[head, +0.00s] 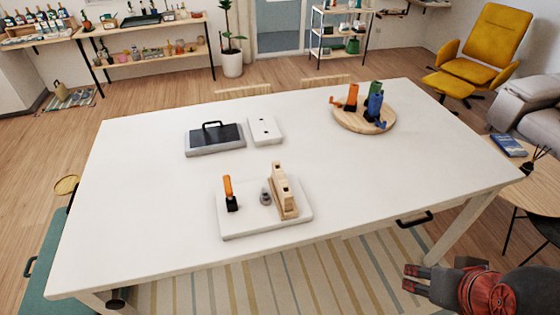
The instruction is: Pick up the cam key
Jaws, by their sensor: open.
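I cannot tell for sure which object is the cam key. An orange-handled piece with a black foot (229,192) stands upright on a white board (240,228) on the table. A small grey round piece (265,196) and a slotted wooden block (284,192) stand to its right on the same board. Orange (352,98), green (376,88) and blue (374,106) pieces with dark parts stand on a round wooden tray (343,121) at the back right. My gripper (409,277) is open and empty, low at the right, in front of the table and apart from all these pieces.
The white table (390,165) has bare surface between the board and the tray. A grey-and-black box with a handle (215,140) and a white plate (265,131) lie at the back left. A drawer handle (414,219) juts from the front edge. A side table (535,185) stands right.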

